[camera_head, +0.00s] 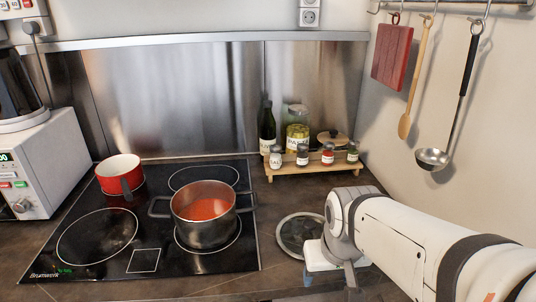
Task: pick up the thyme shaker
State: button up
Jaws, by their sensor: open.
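A small wooden rack (315,171) on the counter at the back holds several small shakers in its front row. The rightmost shaker (352,153) has greenish contents and looks like the thyme one, but its label is too small to read. To its left stand a red shaker (327,154), a dark shaker (302,155) and a white shaker (276,157) with a label that seems to read SAL. My gripper (329,283) is low at the bottom centre-right, in front of the rack and well apart from it. It is open, with nothing seen between its fingers.
A round glass lid (297,236) lies beside my gripper. A pot of red sauce (205,215) and a red saucepan (119,175) stand on the hob (105,235). A dark bottle (267,130) and a jar (297,136) stand behind the shakers. A ladle (433,158) hangs at right.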

jog(key=w+d+r+m+t+h, duration=0.1)
jog(key=w+d+t, duration=0.4)
jog(key=w, duration=0.8)
jog(key=w+d+r+m+t+h, duration=0.1)
jog(key=w+d+t, duration=0.2)
jog(key=w+d, duration=0.75)
jog(key=t, duration=0.7)
send_near(352, 144)
jog(key=shift+n, duration=0.3)
jog(key=w, duration=0.1)
jog(key=w+d+f, duration=0.1)
jog(key=w, duration=0.1)
jog(key=w+d+f, duration=0.1)
jog(key=shift+w+b, duration=0.3)
jog(key=shift+w, duration=0.1)
jog(key=shift+w+d+t, duration=0.3)
jog(key=shift+d, duration=0.05)
jog(key=shift+w+f+p, duration=0.1)
jog(key=shift+w+p, duration=0.45)
jog(key=shift+w, duration=3.4)
jog(key=shift+c, duration=0.5)
